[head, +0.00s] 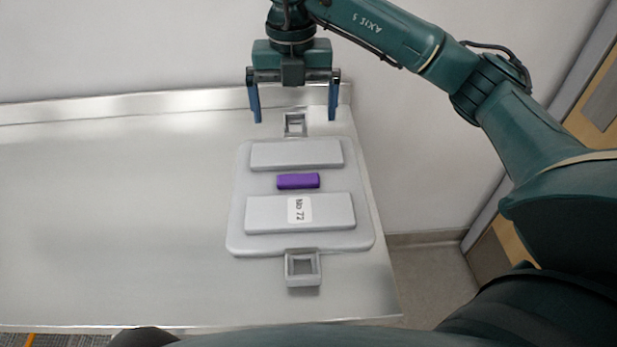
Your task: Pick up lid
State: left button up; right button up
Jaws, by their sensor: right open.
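The lid (240,200) is a light grey, rounded rectangular plate lying flat on the metal table near its right end. It has two raised blocks, the nearer one with a "No 72" label (300,210), and a purple bar (298,181) between them. A square grey loop handle (295,124) sticks out at its far edge and another (303,269) at its near edge. My right gripper (292,120) is open above the far handle, with its blue fingers spread wide to either side of it and holding nothing. My left gripper is not in view.
The bare metal table (110,210) is clear to the left of the lid. A raised metal ledge (150,106) and a white wall (120,45) stand at the back. The table's right edge is close to the lid, with floor (430,265) beyond.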

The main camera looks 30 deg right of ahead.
notch_tip(320, 180, down, 4)
jog(key=b, duration=0.2)
send_over(298, 183)
jog(key=f, duration=0.8)
jog(key=shift+s+a+f, duration=0.2)
jog(key=shift+a, duration=0.1)
jog(key=f, duration=0.3)
jog(key=f+p, duration=0.1)
jog(key=shift+w+d+f, duration=0.1)
jog(key=shift+d+f, duration=0.1)
jog(key=shift+d, duration=0.15)
jog(key=shift+f, duration=0.25)
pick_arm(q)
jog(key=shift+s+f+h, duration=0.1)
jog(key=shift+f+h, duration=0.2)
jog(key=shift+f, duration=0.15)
pick_arm(e)
jog(key=shift+c, duration=0.3)
jog(key=c, duration=1.4)
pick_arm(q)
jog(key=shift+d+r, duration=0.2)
pick_arm(e)
jog(key=shift+r, duration=0.1)
